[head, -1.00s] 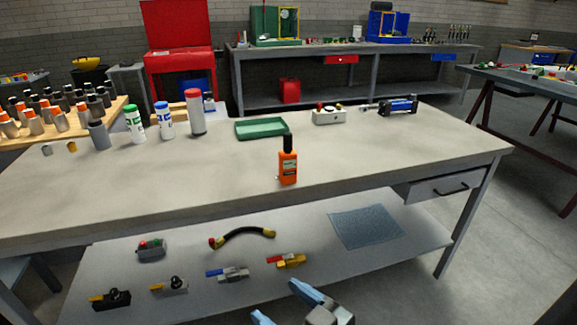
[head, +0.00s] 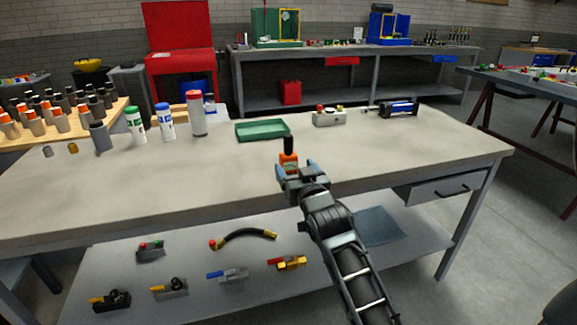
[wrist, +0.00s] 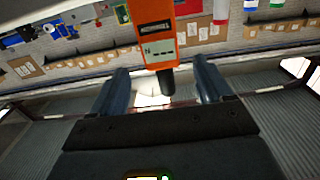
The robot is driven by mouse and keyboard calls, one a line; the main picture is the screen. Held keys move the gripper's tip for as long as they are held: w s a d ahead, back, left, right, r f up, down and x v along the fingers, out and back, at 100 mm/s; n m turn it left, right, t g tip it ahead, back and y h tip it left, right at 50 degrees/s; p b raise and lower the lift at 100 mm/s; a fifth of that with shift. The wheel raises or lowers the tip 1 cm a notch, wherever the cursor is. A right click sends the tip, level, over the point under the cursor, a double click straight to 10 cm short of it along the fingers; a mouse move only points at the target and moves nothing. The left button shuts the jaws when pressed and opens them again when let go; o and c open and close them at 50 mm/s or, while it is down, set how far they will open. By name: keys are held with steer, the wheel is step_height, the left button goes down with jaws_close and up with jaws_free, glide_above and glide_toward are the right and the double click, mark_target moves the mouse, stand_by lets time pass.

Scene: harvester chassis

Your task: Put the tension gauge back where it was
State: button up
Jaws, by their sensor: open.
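The tension gauge appears to be the orange handheld device with a black top (head: 288,159), standing upright near the front middle of the bench top. Its lower part is hidden behind my gripper in the head view. My gripper (head: 297,170) is open, just in front of it. In the wrist view the orange body (wrist: 157,38) shows a dark display and a pale label, and its black end lies between the spread blue-grey fingers of the gripper (wrist: 162,88). I cannot tell whether the fingers touch it.
A green tray (head: 262,129), a white box with knobs (head: 329,118) and a blue-black device (head: 399,108) stand farther back. Several bottles and a grey cup (head: 100,138) are at left. The lower shelf holds valves, a hose (head: 245,236) and a blue mat (head: 382,226). The bench's right part is clear.

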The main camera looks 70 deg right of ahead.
mark_target(290, 158)
steer(key=shift+p+x, duration=0.35)
steer(key=shift+x, duration=2.75)
steer(key=shift+c, duration=0.4)
steer(key=shift+a, duration=0.1)
steer(key=c, duration=1.3)
steer(key=shift+w+r, duration=0.1)
steer(key=shift+r, duration=0.35)
steer(key=shift+c, duration=0.2)
steer(key=r, duration=0.3)
steer(key=shift+s+r, duration=0.4)
steer(key=s+d+r, duration=0.5)
steer(key=s+r, duration=0.1)
steer(key=s, duration=0.3)
steer(key=shift+s+b, duration=0.35)
steer(key=shift+b, duration=0.1)
